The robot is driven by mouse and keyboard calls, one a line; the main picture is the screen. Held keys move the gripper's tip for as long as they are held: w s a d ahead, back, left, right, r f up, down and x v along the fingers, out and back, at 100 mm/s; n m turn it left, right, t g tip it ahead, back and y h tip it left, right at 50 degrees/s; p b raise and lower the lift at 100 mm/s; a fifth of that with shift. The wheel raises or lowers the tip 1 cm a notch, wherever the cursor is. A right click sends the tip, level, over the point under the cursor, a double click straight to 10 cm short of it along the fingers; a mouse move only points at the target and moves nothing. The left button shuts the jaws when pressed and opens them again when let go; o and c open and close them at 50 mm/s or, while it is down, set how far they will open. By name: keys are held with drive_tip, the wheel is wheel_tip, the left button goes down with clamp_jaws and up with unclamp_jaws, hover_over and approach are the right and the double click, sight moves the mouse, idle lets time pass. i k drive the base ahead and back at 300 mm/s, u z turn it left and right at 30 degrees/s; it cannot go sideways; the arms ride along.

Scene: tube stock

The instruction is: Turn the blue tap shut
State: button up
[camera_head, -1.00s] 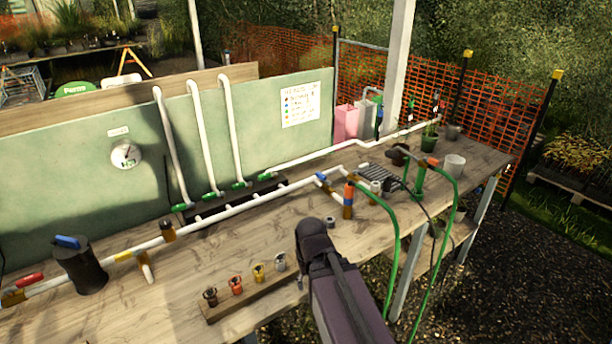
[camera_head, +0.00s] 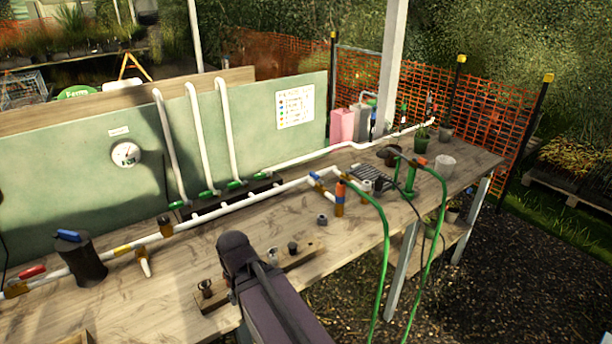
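A blue lever handle (camera_head: 68,236) sits on top of a dark cylinder (camera_head: 82,262) at the left of the bench, beside the white pipe. A second, smaller blue handle (camera_head: 315,177) sits on the white pipework near the middle. The frame does not settle which is the task's tap. Both handles are small, and I cannot tell whether either valve is open. My dark arm rises from the bottom edge and ends in a rounded joint over the front of the bench, to the right of the dark cylinder. My gripper's fingers do not show.
A red handle (camera_head: 32,272) is on the pipe at far left. A wooden strip (camera_head: 215,300) with small fittings lies at the front edge, partly behind my arm. Green hoses (camera_head: 384,265) hang over the front edge at right. The green panel (camera_head: 60,190) stands behind the pipes.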

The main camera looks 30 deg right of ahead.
sight(316, 177)
drive_tip(key=u, duration=0.2)
drive_tip(key=k, duration=1)
drive_tip(key=z, duration=1.15)
drive_tip(key=i, duration=1)
drive_tip(key=z, duration=0.05)
